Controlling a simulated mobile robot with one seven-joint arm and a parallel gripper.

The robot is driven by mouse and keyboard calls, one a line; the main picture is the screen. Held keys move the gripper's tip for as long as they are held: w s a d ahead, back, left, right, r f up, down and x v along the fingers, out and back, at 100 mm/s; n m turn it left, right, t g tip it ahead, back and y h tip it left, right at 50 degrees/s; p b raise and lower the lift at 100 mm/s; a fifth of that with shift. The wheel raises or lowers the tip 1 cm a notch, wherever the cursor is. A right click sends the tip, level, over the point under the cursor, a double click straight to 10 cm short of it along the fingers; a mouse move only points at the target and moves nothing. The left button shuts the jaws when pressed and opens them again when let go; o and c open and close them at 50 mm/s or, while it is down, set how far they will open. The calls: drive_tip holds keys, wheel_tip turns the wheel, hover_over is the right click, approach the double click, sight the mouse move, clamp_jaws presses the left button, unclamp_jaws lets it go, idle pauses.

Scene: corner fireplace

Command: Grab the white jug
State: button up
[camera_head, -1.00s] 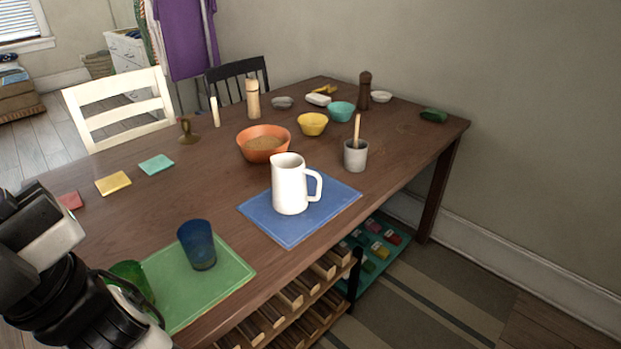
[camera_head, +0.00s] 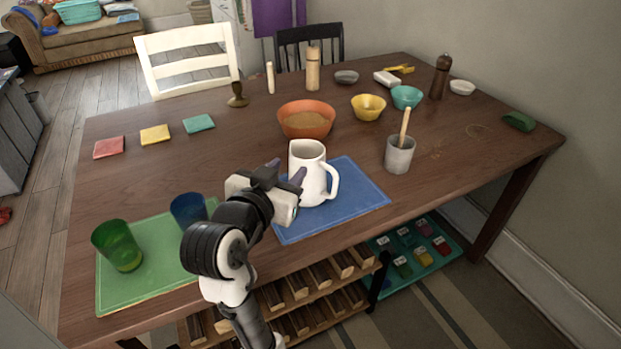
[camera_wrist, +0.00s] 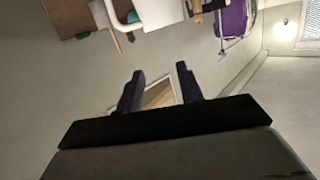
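The white jug (camera_head: 310,182) stands upright on the blue mat (camera_head: 364,195), its handle to the right. My gripper (camera_head: 286,170) is just left of the jug in the head view, its fingers pointing toward it. One fingertip overlaps the jug's left side there; I cannot tell whether it touches. In the wrist view my gripper (camera_wrist: 160,82) shows its two dark fingers apart, with nothing held between them.
A blue cup (camera_head: 187,209) and a green cup (camera_head: 118,246) stand on a green mat (camera_head: 150,285) left of my arm. An orange bowl (camera_head: 306,124) is behind the jug. A grey mortar (camera_head: 398,158) with a pestle is to its right.

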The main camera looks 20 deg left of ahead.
sight(334, 181)
drive_tip(key=d+f+m+g+h, duration=0.2)
drive_tip(key=d+f+h, duration=0.1)
drive_tip(key=d+f, duration=0.15)
drive_tip(key=x, duration=0.8)
drive_tip(key=p+x, duration=0.1)
drive_tip(key=x, duration=0.4)
drive_tip(key=shift+s+a+f, duration=0.1)
drive_tip(key=shift+a+f, duration=0.1)
drive_tip(key=shift+a, duration=0.2)
clamp_jaws()
